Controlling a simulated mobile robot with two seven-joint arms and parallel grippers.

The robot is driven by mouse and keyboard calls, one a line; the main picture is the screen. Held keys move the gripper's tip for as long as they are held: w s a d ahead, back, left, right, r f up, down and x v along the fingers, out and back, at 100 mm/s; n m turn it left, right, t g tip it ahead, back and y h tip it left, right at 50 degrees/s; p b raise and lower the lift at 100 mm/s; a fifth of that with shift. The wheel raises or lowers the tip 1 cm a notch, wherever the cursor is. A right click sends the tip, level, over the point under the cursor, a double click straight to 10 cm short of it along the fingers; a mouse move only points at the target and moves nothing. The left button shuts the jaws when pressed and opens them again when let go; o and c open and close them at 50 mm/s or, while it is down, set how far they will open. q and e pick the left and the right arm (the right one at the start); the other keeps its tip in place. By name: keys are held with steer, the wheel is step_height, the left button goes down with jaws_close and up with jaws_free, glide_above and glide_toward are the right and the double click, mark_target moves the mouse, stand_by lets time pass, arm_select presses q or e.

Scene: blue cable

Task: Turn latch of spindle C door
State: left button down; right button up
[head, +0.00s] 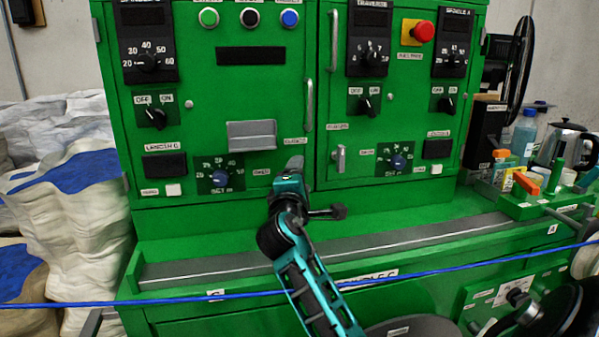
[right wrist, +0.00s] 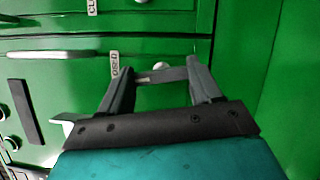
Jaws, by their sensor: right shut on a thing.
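The spindle C door (head: 225,105) is the left green door of the cabinet and looks shut. My right gripper (head: 294,163) is at its lower right corner, between a label that seems to read CLOSED (head: 295,141) and one that seems to read OPEN (head: 262,171). In the right wrist view, the fingers (right wrist: 158,82) stand apart on either side of the grey latch (right wrist: 160,75), which lies crosswise between them. The gripper is shut on the latch and mostly hides it in the head view. My left gripper is not in view.
The right door has its own upright grey latch (head: 339,158). Vertical handles (head: 309,105) flank the door seam. A blue cable (head: 180,299) runs across in front of the machine, crossing my right arm's line. White sacks (head: 75,210) stand left; bottles and a kettle (head: 566,150) stand right.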

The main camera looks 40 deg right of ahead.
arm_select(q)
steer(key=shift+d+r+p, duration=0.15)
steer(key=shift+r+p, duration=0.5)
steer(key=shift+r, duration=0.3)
arm_select(e)
steer(key=shift+r+m+y, duration=0.1)
steer(key=shift+m+y, duration=0.2)
steer(key=shift+m, duration=0.8)
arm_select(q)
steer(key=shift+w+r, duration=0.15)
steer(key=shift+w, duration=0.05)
arm_select(e)
steer(key=o, duration=1.1)
steer(key=shift+c, duration=0.2)
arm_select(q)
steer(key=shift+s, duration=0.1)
